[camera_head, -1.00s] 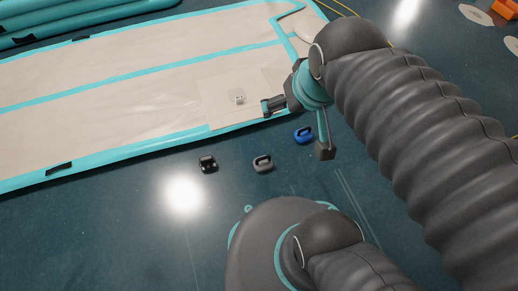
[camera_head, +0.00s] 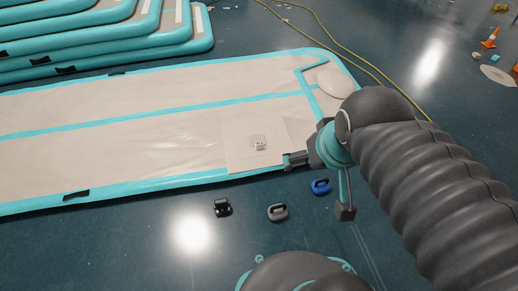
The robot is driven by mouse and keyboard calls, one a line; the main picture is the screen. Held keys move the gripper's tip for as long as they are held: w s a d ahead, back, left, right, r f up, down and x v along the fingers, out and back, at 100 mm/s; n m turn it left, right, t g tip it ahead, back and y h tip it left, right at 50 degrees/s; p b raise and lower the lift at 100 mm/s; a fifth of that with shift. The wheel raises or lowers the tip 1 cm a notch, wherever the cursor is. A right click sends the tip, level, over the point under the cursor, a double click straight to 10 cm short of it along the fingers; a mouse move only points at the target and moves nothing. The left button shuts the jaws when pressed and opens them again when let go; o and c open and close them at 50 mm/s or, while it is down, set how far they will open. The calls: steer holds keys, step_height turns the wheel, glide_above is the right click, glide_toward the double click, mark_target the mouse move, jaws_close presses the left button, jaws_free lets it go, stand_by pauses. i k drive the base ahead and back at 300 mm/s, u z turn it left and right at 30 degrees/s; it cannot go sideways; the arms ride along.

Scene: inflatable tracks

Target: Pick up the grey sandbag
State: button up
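The grey sandbag (camera_head: 277,212) is a small bag with a handle. It lies on the dark floor in front of the inflatable track, between a black bag and a blue bag. My gripper (camera_head: 318,185) has its two fingers spread wide apart, one pointing left and one pointing down. It appears above and right of the grey sandbag, over the blue bag (camera_head: 320,186), and is apart from the grey one.
A black bag (camera_head: 222,207) lies left of the grey one. A white bag (camera_head: 258,144) sits on a pale square on the track (camera_head: 120,120). Stacked tracks (camera_head: 100,40) stand at the back left. A yellow cable (camera_head: 345,45) and an orange cone (camera_head: 490,38) are farther back.

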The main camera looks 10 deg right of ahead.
mark_target(277, 212)
steer(key=u, duration=0.85)
steer(key=k, duration=0.35)
steer(key=z, duration=1.25)
